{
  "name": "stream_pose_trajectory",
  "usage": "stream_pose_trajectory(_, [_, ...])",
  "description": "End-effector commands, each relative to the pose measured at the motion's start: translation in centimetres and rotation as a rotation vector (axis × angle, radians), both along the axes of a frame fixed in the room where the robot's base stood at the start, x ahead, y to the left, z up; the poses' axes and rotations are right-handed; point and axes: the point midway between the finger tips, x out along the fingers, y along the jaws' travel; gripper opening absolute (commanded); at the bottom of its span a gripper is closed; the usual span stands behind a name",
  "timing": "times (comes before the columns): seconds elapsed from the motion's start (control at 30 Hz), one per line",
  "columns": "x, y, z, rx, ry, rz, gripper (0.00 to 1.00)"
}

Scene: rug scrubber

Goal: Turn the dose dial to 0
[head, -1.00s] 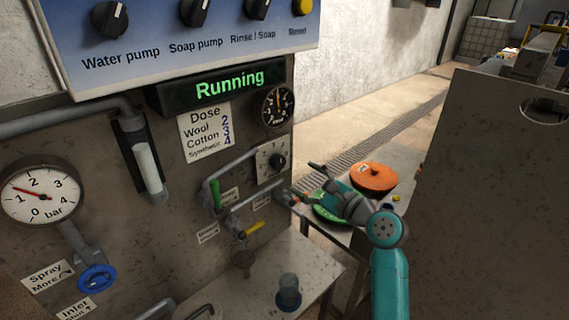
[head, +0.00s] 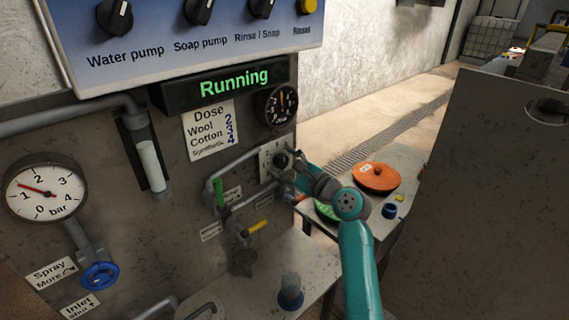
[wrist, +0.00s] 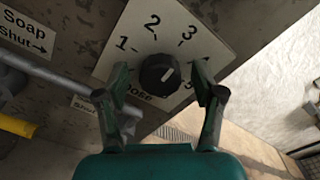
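The dose dial (wrist: 157,75) is a round black knob on a white plate (wrist: 140,22) with numbers around it; 1, 2 and 3 read clearly in the wrist view. A short white mark on the knob slants toward the upper right, roughly toward the 3 side. In the head view the plate (head: 265,162) is partly covered by my gripper (head: 289,168). In the wrist view my gripper (wrist: 161,72) is open, one finger on each side of the knob, with visible gaps. The lower plate edge and its label are partly hidden by the fingers.
Left of the dial are pipes, a green-handled valve (head: 218,192) and a yellow-handled valve (head: 257,227). A round gauge (head: 276,105) sits above it, beside a Dose card (head: 210,130) listing Wool 2, Cotton 3, Synthetic 4. The display (head: 222,84) reads Running.

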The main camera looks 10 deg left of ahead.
Motion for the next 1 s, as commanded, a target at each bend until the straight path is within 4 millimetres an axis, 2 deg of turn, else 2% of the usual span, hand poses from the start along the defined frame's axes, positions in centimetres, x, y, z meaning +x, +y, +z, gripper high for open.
stream_pose_trajectory(0.03, [0.00, -0.01, -0.01, 0.000, 0.000, 0.000, 0.55])
stream_pose_trajectory(0.2, [-0.01, -0.02, 0.00, 0.000, 0.000, 0.000, 0.13])
stream_pose_trajectory(0.23, [-0.01, -0.02, 0.00, 0.000, 0.000, 0.000, 0.08])
stream_pose_trajectory(0.63, [-0.03, 0.00, -0.03, -0.042, -0.052, 0.001, 0.08])
stream_pose_trajectory(1.0, [-0.09, 0.03, -0.11, -0.218, -0.279, 0.001, 0.08])
